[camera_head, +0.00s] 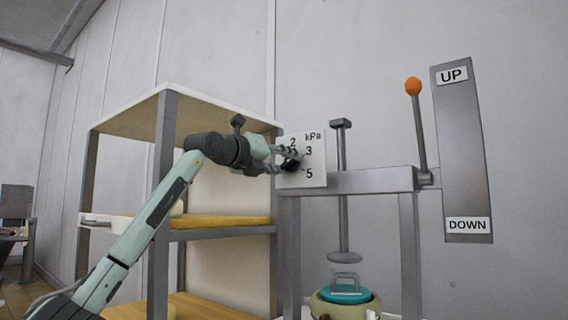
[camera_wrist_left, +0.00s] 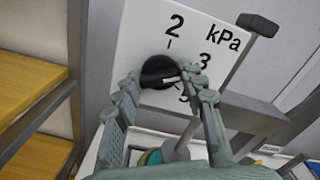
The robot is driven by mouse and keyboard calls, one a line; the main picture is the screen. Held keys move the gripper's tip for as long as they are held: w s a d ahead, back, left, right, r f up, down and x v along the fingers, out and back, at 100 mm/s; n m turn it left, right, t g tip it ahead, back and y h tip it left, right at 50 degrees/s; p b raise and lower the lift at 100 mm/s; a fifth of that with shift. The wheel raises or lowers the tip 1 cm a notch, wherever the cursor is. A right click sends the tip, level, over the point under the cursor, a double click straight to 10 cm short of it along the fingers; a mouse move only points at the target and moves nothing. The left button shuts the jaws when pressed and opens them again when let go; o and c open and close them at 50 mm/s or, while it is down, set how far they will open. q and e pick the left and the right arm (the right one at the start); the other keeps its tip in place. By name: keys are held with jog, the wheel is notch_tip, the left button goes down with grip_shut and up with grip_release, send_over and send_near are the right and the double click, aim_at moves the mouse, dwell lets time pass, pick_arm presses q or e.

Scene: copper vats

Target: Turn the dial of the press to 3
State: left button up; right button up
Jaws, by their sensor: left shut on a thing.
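The press's black dial (camera_wrist_left: 158,71) sits on a white plate (camera_wrist_left: 140,30) marked 2, 3, 5 and kPa. The plate also shows in the head view (camera_head: 317,178), fixed to the left end of the press frame. My left gripper (camera_head: 291,160) reaches the dial from the left. In the left wrist view my left gripper (camera_wrist_left: 160,85) has one finger on each side of the dial and is shut on it. A small white mark on the dial points right and slightly down, seemingly between 3 and 5. The fingers partly cover the 5. My right gripper is out of view.
A shelf unit (camera_head: 163,190) stands left of the press, close beneath and behind my left arm. The press lever (camera_head: 418,130) with an orange knob stands up beside the UP/DOWN panel (camera_head: 463,150). A pot with a teal lid (camera_head: 346,294) stands below the press plate.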

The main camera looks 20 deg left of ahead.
pick_arm(q)
jog(key=o, duration=1.2)
jog(key=shift+c, duration=0.2)
jog(key=v, duration=1.2)
